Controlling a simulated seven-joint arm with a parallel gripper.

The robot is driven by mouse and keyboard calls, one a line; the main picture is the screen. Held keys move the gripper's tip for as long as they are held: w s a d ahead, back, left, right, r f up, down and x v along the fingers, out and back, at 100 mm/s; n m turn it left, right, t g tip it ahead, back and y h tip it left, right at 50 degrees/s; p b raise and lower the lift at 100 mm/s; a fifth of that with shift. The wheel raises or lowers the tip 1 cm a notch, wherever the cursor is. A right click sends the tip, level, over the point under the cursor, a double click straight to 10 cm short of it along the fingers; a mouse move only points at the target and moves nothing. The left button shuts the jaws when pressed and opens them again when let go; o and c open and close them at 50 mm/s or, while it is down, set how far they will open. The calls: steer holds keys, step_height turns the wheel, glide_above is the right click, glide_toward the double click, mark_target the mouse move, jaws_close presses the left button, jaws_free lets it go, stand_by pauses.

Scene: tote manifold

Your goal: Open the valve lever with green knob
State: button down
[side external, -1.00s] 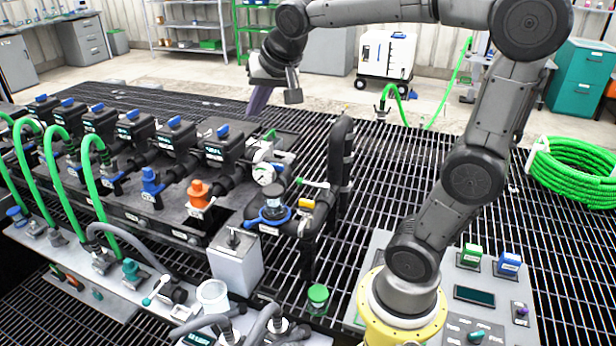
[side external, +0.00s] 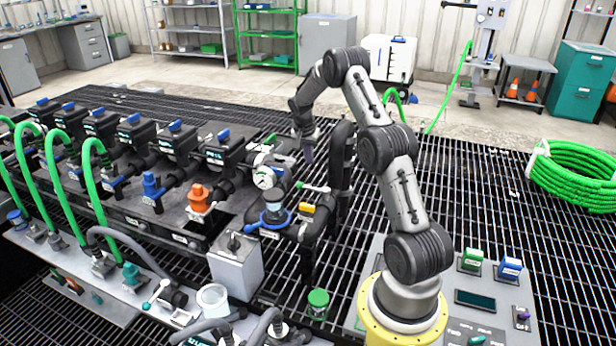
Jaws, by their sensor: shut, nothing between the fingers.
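A lever with a green grip (side external: 313,187) sticks out to the right beside the round white gauge (side external: 265,177), on the black pipework. A second small lever with a teal-green knob (side external: 147,305) lies at the front left, on the grey panel. My gripper (side external: 308,157) points down, with dark purple fingers, between the gauge and the tall black pipe (side external: 341,160). It appears above and behind the green-grip lever in the picture. Contact cannot be told from this view. The gripper is shut and empty; its fingertips are small here.
A blue-ringed valve (side external: 270,217) and a yellow block (side external: 306,208) sit close below the lever. A row of black valve units (side external: 175,140) with green hoses stands to the left. A control panel (side external: 470,325) is at the front right.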

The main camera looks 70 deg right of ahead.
mark_target(306, 186)
step_height(306, 186, down, 8)
steer(key=shift+a+f, duration=0.15)
steer(key=shift+a, duration=0.3)
stand_by(0.3)
steer(key=shift+w+a+n, duration=0.1)
steer(key=shift+a+n, duration=0.4)
steer(key=shift+n, duration=0.2)
stand_by(0.3)
steer(key=shift+a+n+t, duration=0.4)
steer(key=shift+a+n, duration=0.05)
steer(key=shift+n, duration=0.25)
steer(key=shift+s+a+n+t+y, duration=0.45)
steer(key=shift+s+a+n, duration=0.6)
steer(key=shift+n, duration=0.8)
steer(key=shift+s+a+n+t+y, duration=0.4)
steer(key=shift+s+a+n, duration=0.55)
steer(key=shift+n, duration=0.85)
steer(key=shift+s+a+n+t+y, duration=0.4)
steer(key=shift+s+a+n, duration=0.4)
steer(key=shift+a+n, duration=0.75)
steer(key=shift+s+d+n, duration=0.1)
steer(key=shift+d+n, duration=0.2)
